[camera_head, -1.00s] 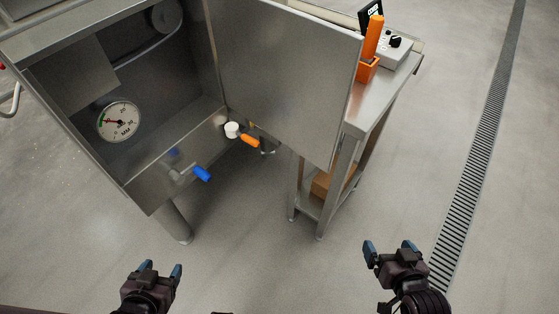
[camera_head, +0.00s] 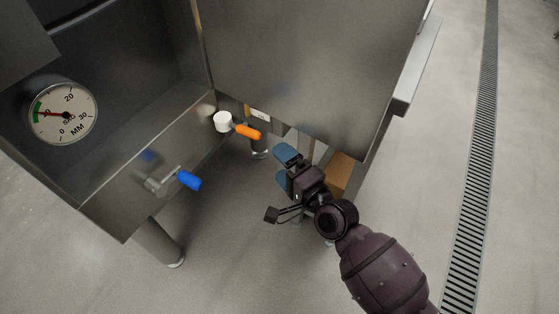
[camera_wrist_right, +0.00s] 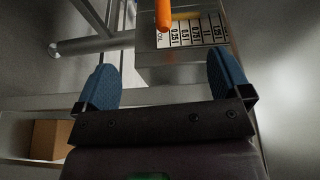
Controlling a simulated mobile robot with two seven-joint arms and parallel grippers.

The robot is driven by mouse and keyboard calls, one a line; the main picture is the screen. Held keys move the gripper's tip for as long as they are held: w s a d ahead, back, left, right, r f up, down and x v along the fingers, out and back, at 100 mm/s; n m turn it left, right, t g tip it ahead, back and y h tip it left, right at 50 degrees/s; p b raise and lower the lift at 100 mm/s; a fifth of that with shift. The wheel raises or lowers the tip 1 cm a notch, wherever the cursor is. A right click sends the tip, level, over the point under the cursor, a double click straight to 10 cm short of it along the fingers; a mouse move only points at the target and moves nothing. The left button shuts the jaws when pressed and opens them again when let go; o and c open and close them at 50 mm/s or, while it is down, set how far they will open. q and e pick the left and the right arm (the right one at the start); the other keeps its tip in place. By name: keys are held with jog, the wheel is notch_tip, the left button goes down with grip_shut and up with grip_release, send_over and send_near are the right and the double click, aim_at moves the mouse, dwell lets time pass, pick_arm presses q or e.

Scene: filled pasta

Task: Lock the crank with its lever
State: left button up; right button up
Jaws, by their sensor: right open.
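The crank with a blue handle (camera_head: 189,180) sticks out of the front of the steel machine. To its right, an orange-tipped lever (camera_head: 247,131) stands out beside a white round knob (camera_head: 223,121). My right gripper (camera_head: 287,168) is open and empty, a little to the right of and below the lever, apart from it. In the right wrist view an orange handle end (camera_wrist_right: 163,14) hangs above and between my open fingers (camera_wrist_right: 165,88), touching neither. My left gripper is out of view.
A dial gauge (camera_head: 63,114) sits on the machine's inner wall at left. A large steel panel (camera_head: 310,65) overhangs my right gripper. A printed scale plate (camera_wrist_right: 195,31) lies behind the orange handle. A cardboard box (camera_wrist_right: 50,139) is at lower left in the wrist view.

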aim_at(249, 133)
jog(key=shift+r+b+x, duration=0.15)
jog(key=shift+b+x, duration=0.35)
jog(key=shift+x, duration=2.75)
jog(key=shift+r+b+x, duration=0.1)
jog(key=shift+b+x, duration=0.35)
jog(key=shift+x, duration=2.8)
jog(key=shift+s+a, duration=0.1)
jog(key=shift+a, duration=0.1)
jog(key=c, duration=1.6)
